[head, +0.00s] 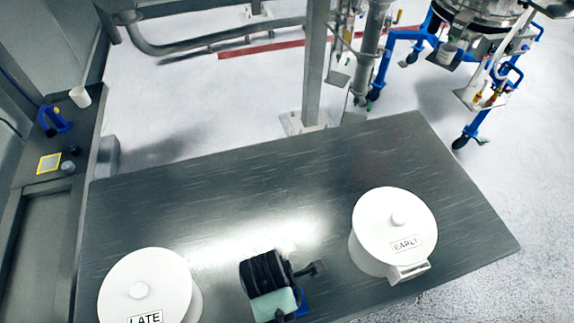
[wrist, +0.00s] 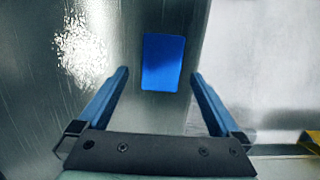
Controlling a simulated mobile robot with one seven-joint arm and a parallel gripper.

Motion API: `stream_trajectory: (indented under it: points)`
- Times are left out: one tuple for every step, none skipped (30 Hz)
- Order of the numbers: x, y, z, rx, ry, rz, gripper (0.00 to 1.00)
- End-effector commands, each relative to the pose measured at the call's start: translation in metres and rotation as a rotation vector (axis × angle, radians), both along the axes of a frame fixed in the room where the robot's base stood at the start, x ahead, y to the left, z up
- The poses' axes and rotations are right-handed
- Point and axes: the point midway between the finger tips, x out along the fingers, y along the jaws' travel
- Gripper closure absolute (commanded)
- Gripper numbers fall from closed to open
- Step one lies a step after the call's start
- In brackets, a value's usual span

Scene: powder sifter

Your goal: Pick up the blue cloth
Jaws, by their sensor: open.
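The blue cloth (wrist: 162,62) is a small flat rectangle on the dark metal table, close to the table edge in the wrist view. My gripper (wrist: 160,75) is open, with its two blue fingers apart and nothing between them that I can see held. The cloth shows in the gap between and beyond the fingertips. I cannot tell the height of the fingertips above it. In the head view my arm is at the bottom middle over the table and hides most of the cloth; a bit of blue shows beside it.
On the table (head: 230,185) a white lidded pot marked EARLY (head: 385,215) stands right of my arm and a white lidded pot marked LATE (head: 150,275) stands left. The table's middle and back are clear. A side counter with small items is at far left.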

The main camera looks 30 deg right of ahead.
Motion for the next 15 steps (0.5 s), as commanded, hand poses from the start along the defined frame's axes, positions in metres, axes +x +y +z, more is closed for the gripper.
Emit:
stream_trajectory:
  points:
    - [-0.001, 0.000, -0.003, 0.001, 0.002, -0.001, 0.00]
    - [-0.001, 0.000, -0.004, 0.001, 0.002, -0.001, 0.00]
    - [-0.001, 0.000, -0.006, 0.001, 0.002, -0.001, 0.00]
    - [-0.001, 0.000, -0.008, 0.000, 0.001, -0.001, 0.00]
    - [-0.002, 0.000, -0.011, 0.001, 0.003, 0.000, 0.00]
    - [-0.004, 0.000, -0.016, 0.001, 0.003, 0.000, 0.00]
    - [-0.005, 0.000, -0.021, 0.001, 0.005, -0.001, 0.00]
    - [-0.005, 0.000, -0.025, 0.001, 0.004, 0.000, 0.00]
    - [-0.006, 0.000, -0.031, 0.002, 0.002, -0.001, 0.00]
    - [-0.006, 0.001, -0.035, 0.002, 0.002, -0.001, 0.00]
    - [-0.006, 0.000, -0.040, 0.001, 0.001, -0.002, 0.00]
    - [-0.006, -0.001, -0.045, 0.001, 0.001, -0.002, 0.00]
    - [-0.006, -0.001, -0.048, 0.001, 0.000, -0.002, 0.00]
    - [-0.006, -0.002, -0.050, 0.001, 0.000, -0.002, 0.00]
    - [-0.006, -0.002, -0.052, 0.001, -0.001, -0.002, 0.00]
